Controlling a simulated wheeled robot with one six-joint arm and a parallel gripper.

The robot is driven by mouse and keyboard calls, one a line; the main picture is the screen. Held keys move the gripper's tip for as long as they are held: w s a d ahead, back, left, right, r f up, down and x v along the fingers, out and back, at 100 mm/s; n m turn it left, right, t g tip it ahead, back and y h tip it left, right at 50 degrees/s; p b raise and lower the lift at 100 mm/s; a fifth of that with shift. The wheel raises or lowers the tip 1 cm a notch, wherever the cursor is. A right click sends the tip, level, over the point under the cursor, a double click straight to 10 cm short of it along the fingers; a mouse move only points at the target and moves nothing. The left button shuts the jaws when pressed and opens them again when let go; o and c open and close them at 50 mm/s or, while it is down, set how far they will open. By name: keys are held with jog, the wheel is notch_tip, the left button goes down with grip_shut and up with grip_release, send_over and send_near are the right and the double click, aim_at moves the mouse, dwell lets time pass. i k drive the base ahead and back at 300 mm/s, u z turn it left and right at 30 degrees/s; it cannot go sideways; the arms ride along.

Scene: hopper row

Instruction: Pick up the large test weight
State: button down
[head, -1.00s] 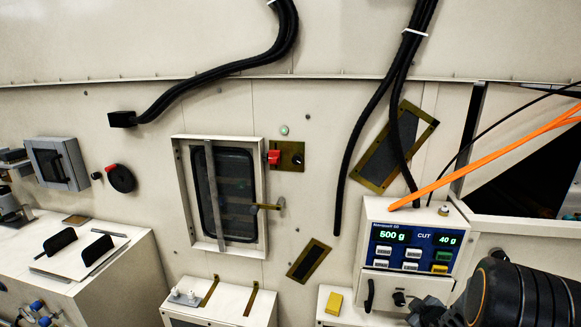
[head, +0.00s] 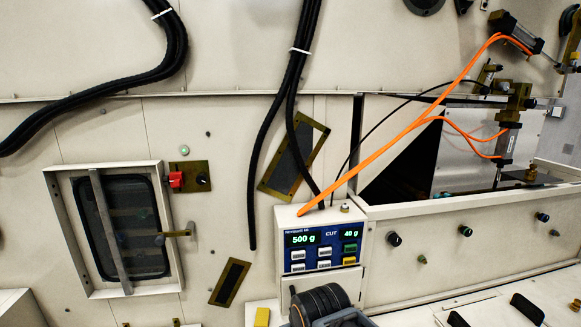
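I cannot make out the large test weight in the head view. A dark ribbed part of my arm, with a grey piece beside it, shows at the bottom edge in front of the control box. My gripper's fingertips do not show, so I cannot see whether it is open or shut or holds anything.
The control box (head: 319,250) has green displays reading 500 g and 40 g. A framed window hatch (head: 168,235) is at left. Orange hoses (head: 385,160) cross to the right. A pale ledge with black handles (head: 527,309) is at lower right.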

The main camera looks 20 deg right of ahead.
aim_at(531, 174)
jog(key=z, duration=3.1)
jog(key=k, duration=1.05)
jog(key=z, duration=0.9)
jog(key=i, duration=2.75)
jog(key=u, duration=0.95)
jog(key=i, duration=1.2)
jog(key=u, duration=1.9)
jog(key=i, duration=0.85)
jog(key=u, duration=0.8)
